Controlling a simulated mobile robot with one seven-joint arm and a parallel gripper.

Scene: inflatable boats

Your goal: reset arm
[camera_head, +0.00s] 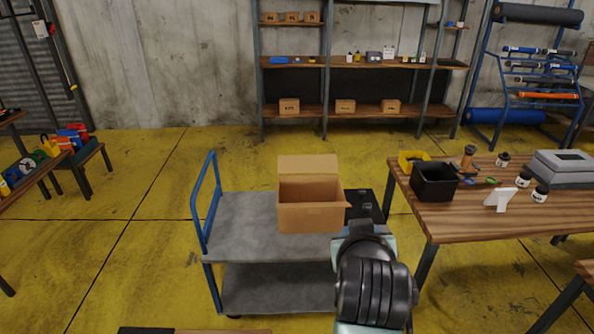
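My arm comes up from the bottom of the head view, right of centre, in dark and pale links. Its end, my gripper (364,206), appears as a dark part at the right end of the cart, beside an open cardboard box (310,215). The fingers cannot be made out, so I cannot tell whether they are open or shut, or whether they hold anything. The box stands upright on the grey cart (240,235), with its back flap raised. My arm hides part of the cart's right end.
A wooden table (470,220) stands close on the right, holding a black bin (434,182), a yellow bin (412,160), jars and a grey device (562,166). Shelves (365,110) line the back wall. A bench (85,158) is at left. Yellow floor is clear left of the cart.

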